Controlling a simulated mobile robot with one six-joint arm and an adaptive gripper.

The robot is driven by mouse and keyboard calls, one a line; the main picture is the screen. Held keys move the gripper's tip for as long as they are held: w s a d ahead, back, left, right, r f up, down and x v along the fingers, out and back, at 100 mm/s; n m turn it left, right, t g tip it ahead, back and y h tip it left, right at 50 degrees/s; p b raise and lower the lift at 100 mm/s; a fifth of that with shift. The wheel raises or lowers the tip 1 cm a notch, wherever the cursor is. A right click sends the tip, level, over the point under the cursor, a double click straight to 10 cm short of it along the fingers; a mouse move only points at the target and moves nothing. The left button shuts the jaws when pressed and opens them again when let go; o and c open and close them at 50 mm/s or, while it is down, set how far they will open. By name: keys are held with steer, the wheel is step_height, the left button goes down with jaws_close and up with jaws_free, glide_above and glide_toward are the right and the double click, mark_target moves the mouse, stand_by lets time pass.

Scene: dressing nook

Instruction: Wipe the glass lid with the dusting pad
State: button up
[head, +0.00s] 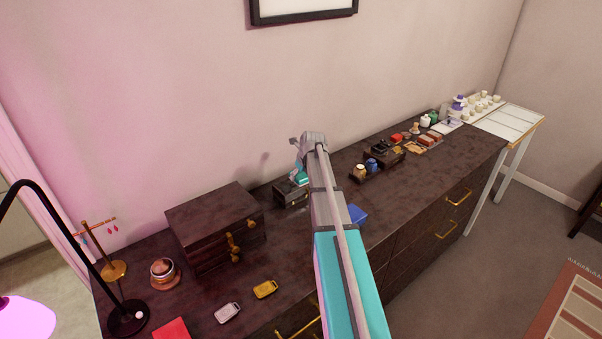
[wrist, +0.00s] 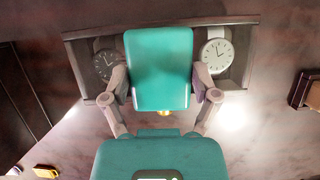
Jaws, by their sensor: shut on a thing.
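My gripper (wrist: 164,97) is shut on the teal dusting pad (wrist: 160,65), with one finger on each side of it. In the head view my gripper (head: 302,160) is over the back of the dresser, and a bit of the pad (head: 301,176) shows below it. The dark watch box (head: 290,196) lies under the pad. In the wrist view its glass lid (wrist: 221,84) shows a dark-faced watch at left and a white-faced watch at right. The pad covers the middle of the lid. I cannot tell whether the pad touches the glass.
A dark wooden chest (head: 214,226) stands left of the watch box. A blue item (head: 357,214) lies to the right, partly behind my arm. Yellow (head: 265,289) and silver (head: 228,313) items lie in front.

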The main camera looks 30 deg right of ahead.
mark_target(289, 182)
steer(key=shift+a, duration=0.1)
steer(key=shift+s+a, duration=0.15)
steer(key=shift+a, duration=0.75)
steer(key=shift+s+a, duration=0.1)
steer(key=shift+a, duration=0.8)
steer(key=shift+r+p, duration=0.15)
steer(key=shift+p, duration=0.15)
step_height(289, 182, up, 6)
steer(key=p, duration=0.5)
steer(key=shift+p, duration=0.4)
step_height(289, 182, up, 3)
steer(key=p, duration=0.3)
